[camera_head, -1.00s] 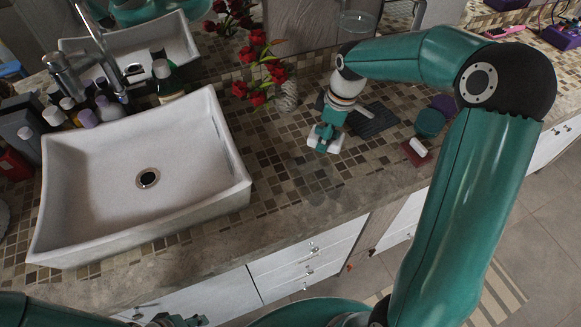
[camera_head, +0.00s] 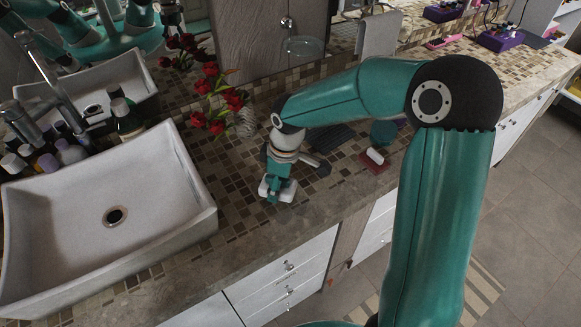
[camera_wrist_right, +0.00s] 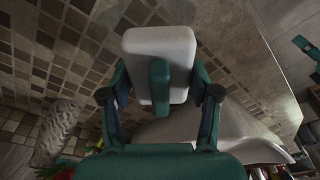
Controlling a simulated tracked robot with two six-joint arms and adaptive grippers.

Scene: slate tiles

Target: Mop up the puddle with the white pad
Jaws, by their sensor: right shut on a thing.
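In the right wrist view the pad (camera_wrist_right: 181,55) is a pale rounded block with a teal grip (camera_wrist_right: 160,88) between my fingers. I cannot tell whether the pad touches the counter. My left gripper is out of view.
A white basin (camera_head: 150,235) stands left of the pad. A vase (camera_head: 246,122) with red flowers (camera_head: 212,90) is behind it. A red dish (camera_head: 374,164) with a white block (camera_head: 376,155) lies to the right. The counter in front is clear.

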